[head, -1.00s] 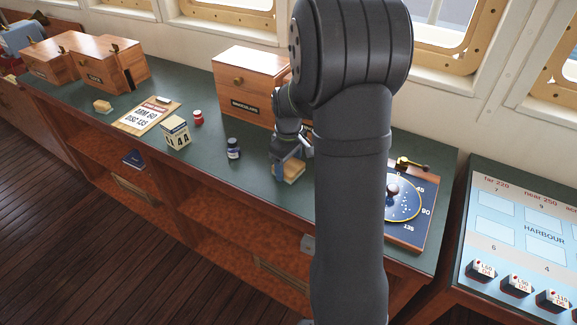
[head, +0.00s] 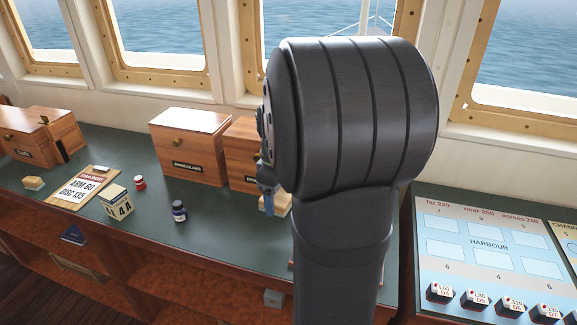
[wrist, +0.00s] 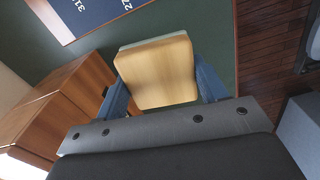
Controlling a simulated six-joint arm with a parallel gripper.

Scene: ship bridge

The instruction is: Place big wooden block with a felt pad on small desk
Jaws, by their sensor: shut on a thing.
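The big pale wooden block (wrist: 155,72) is between the two blue fingers of my gripper (wrist: 163,85) in the wrist view. A greyish-green layer, likely the felt pad, shows along its far edge. My gripper is shut on the block. In the head view, the block (head: 280,204) and a blue finger (head: 268,198) show left of my arm, which hides most of the gripper. The block appears above the green desk top (head: 225,235), but the gap is unclear. A smaller pale block (head: 33,183) lies at the left of the desk top. I cannot tell which surface is the small desk.
Wooden boxes (head: 190,150) stand along the back by the windows. A clipboard sign (head: 83,188), a calendar block (head: 116,201), a red jar (head: 140,183) and an ink bottle (head: 179,211) stand on the desk top. A sloped chart panel (head: 485,245) is at right. A blue board (wrist: 90,12) shows in the wrist view.

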